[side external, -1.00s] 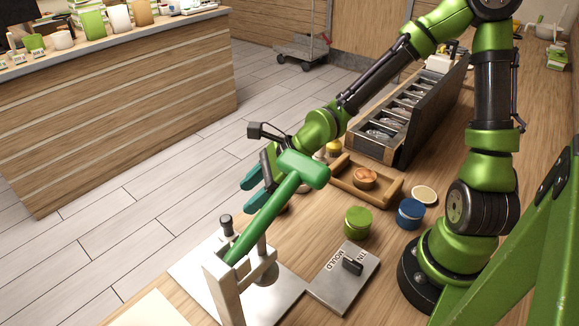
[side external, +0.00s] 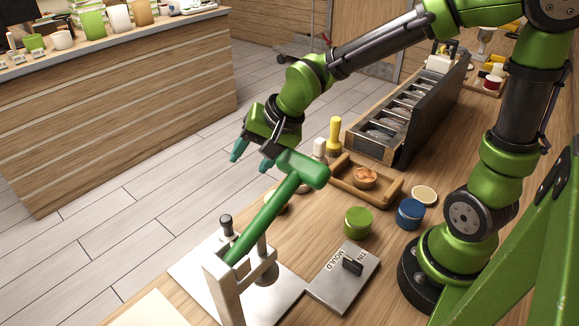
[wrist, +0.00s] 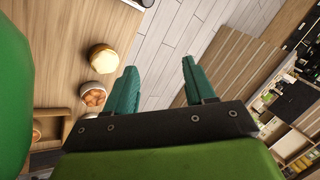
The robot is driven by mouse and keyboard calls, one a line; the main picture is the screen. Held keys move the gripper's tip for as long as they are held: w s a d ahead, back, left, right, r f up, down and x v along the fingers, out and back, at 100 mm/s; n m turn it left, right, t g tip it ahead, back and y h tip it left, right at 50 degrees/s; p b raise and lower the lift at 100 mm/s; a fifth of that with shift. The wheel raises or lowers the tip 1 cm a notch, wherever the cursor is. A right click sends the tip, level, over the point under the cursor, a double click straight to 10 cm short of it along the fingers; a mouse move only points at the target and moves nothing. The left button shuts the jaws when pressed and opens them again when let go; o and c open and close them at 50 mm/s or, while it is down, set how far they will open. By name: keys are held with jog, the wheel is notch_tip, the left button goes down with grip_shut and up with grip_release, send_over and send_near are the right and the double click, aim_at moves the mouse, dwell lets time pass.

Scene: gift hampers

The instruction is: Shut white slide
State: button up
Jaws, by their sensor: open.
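I cannot pick out a white slide with certainty. The pale parts I see belong to a lever press: its whitish upright (side external: 226,290) and its flat white base plate (side external: 195,262). The press's big green lever (side external: 272,208) slants up to the right and hides part of it. My gripper (side external: 250,160) hangs in the air beyond the lever, near the table's far-left edge. Its teal fingers are apart and nothing is between them, as the wrist view also shows (wrist: 158,66).
A tin mould plate (side external: 335,287), a green jar (side external: 357,222), a blue jar (side external: 410,213) and a wooden tray (side external: 392,193) stand right of the press. A dark compartment rack (side external: 400,137) and yellow bottle (side external: 335,135) are behind. Two bowls (wrist: 103,58) (wrist: 92,95) lie under the wrist.

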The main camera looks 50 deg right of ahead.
jog(key=s+d+r+n+t, duration=0.1)
jog(key=s+d+r+n, duration=0.25)
jog(key=s, duration=0.45)
jog(key=s+d+r+n+t, duration=0.1)
jog(key=s+d+r+n, duration=0.1)
jog(key=s+d+r, duration=0.4)
jog(key=d+f+m, duration=0.1)
jog(key=m, duration=0.1)
jog(key=w+d+f+m+g, duration=0.1)
jog(key=m, duration=0.1)
jog(key=d+f+m+g+h, duration=0.1)
jog(key=m, duration=0.2)
jog(key=shift+w+f, duration=0.2)
jog(key=shift+f, duration=0.2)
